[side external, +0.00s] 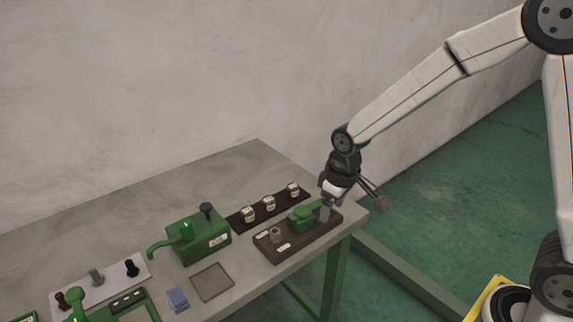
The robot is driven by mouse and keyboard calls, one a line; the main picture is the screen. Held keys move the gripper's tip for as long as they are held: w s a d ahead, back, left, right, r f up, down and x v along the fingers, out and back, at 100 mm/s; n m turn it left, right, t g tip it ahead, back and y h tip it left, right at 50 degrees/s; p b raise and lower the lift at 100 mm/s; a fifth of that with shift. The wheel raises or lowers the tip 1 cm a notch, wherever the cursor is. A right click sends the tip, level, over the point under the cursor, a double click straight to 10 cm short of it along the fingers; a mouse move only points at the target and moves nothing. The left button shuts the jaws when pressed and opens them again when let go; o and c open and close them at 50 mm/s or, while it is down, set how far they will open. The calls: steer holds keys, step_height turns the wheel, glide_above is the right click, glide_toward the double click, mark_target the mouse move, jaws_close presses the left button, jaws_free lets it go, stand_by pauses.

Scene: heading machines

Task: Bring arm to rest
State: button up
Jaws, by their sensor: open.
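My arm reaches in from the upper right in the side external view. My gripper (325,212) points down over the right end of a dark board (265,247) near the table's right edge. The gripper is open. A green block-shaped part (301,217) with a handle stands on that board, close beside the gripper's fingertips. I cannot tell whether the fingers touch it. A small grey cylinder (275,233) stands on the board to the left of the green part.
The grey table (150,205) also carries a green machine (199,240) with a lever, a dark strip (236,222) with three pale cylinders, a square tray (212,282), blue pieces (177,298) and a pale rack (80,279). A wall stands behind. Open floor lies right of the table.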

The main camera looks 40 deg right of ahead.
steer(key=s+d+m+t, duration=0.1)
steer(key=s+d+m, duration=0.1)
steer(key=s, duration=0.9)
steer(key=shift+s+d+m, duration=0.15)
steer(key=shift+d+m, duration=0.15)
steer(key=shift+d, duration=0.4)
